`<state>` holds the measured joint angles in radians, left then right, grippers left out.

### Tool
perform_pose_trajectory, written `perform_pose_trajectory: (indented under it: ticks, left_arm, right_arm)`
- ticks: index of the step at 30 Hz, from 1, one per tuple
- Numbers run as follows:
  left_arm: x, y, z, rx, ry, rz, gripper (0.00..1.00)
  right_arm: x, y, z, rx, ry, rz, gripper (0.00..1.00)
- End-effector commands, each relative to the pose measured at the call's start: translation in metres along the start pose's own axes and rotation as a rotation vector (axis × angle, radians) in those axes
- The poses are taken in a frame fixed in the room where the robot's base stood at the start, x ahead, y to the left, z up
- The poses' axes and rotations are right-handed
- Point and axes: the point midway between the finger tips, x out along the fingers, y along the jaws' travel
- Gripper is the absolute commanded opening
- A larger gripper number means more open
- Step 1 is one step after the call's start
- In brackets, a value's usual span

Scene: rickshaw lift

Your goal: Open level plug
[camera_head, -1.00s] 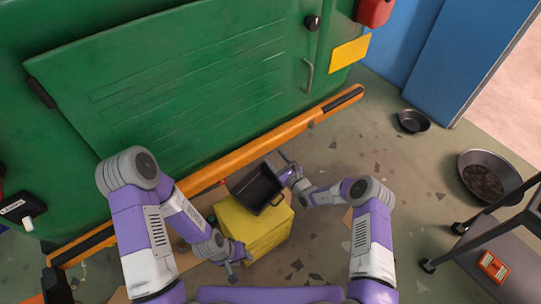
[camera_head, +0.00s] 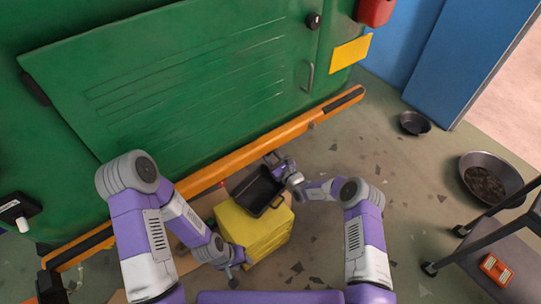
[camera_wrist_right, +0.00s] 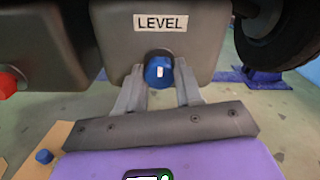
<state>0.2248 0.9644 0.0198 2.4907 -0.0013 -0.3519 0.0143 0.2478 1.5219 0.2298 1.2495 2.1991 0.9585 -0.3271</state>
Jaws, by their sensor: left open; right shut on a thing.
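In the right wrist view, a blue level plug (camera_wrist_right: 158,71) sits in the grey housing (camera_wrist_right: 150,52), under a white LEVEL label (camera_wrist_right: 160,22). My right gripper (camera_wrist_right: 158,84) is shut on the blue plug, with one finger on each side of it. In the head view my right gripper (camera_head: 277,163) is at the far side of a black pan, by the orange rail; the plug cannot be made out there. My left gripper (camera_head: 241,270) is open beside the yellow box, low in the view.
The black pan (camera_head: 257,190) stands on the yellow box (camera_head: 262,232). The orange rail (camera_head: 245,152) runs along the green machine (camera_head: 180,90). A red plug (camera_wrist_right: 8,83) shows left of the housing. A dark cart (camera_head: 500,250) stands at right. Floor between is mostly free.

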Motion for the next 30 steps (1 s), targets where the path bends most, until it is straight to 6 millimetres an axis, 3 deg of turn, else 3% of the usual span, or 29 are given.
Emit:
perform_pose_trajectory:
  ticks: [13, 30]
  left_arm:
    - [-0.005, 0.002, 0.0, 0.0, 0.0, 0.0, 0.43]
    - [-0.027, 0.01, 0.001, 0.0, 0.0, 0.0, 0.43]
  right_arm:
    - [-0.001, -0.001, 0.0, -0.117, 0.002, -0.002, 0.05]
    - [-0.001, 0.0, 0.0, -0.63, 0.004, 0.0, 0.05]
